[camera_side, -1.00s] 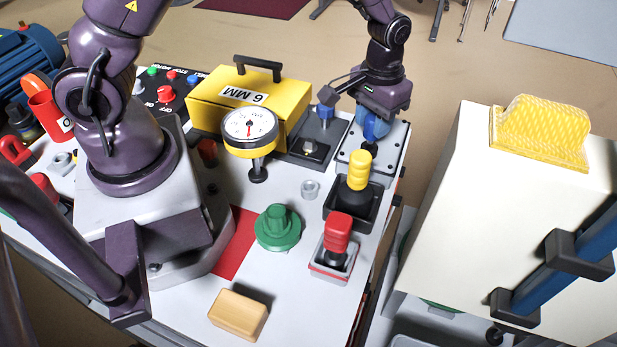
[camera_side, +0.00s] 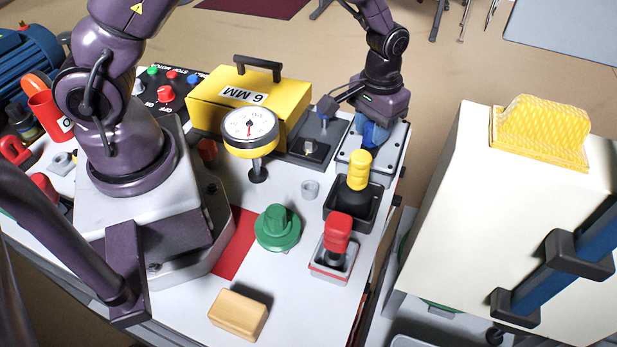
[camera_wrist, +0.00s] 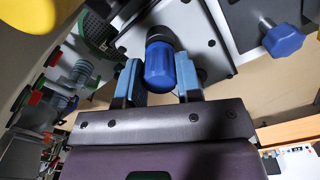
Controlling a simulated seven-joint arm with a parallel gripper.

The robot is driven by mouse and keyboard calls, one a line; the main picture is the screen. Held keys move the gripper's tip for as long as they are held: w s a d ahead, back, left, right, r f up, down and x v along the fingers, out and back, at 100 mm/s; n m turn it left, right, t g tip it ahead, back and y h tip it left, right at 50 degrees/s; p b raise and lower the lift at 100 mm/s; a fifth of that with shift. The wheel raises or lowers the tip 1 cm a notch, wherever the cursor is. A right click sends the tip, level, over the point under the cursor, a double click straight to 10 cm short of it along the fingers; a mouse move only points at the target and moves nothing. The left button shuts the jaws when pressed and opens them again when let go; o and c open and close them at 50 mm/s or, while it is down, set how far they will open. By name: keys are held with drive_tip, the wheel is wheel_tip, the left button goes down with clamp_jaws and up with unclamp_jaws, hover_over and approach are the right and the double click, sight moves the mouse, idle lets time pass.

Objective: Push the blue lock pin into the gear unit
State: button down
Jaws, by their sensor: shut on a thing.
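The blue lock pin (camera_wrist: 160,66) shows in the wrist view as a ribbed blue handle with a dark collar at its far end. My gripper (camera_wrist: 161,70) is shut on it, one blue finger on each side. In the side view the pin's blue handle (camera_side: 371,136) is under my gripper (camera_side: 374,122), behind the yellow handle. The gear unit appears as a light grey bolted plate (camera_side: 395,148), also in the wrist view (camera_wrist: 185,25). The pin's collar is at the plate. Its lower end is hidden, so I cannot tell how deep it sits.
A yellow-handled tool (camera_side: 359,168) in a black tray stands just in front of the plate. A second blue knob (camera_side: 326,110) stands on a dark plate to the left. A yellow box (camera_side: 215,100), a dial gauge (camera_side: 250,125) and a red-handled tool (camera_side: 338,228) are nearby.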

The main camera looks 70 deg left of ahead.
drive_tip(key=shift+f, duration=0.55)
drive_tip(key=c, duration=0.7)
unclamp_jaws()
drive_tip(key=c, duration=0.3)
drive_tip(key=shift+r, duration=0.15)
drive_tip(key=shift+r, duration=3.4)
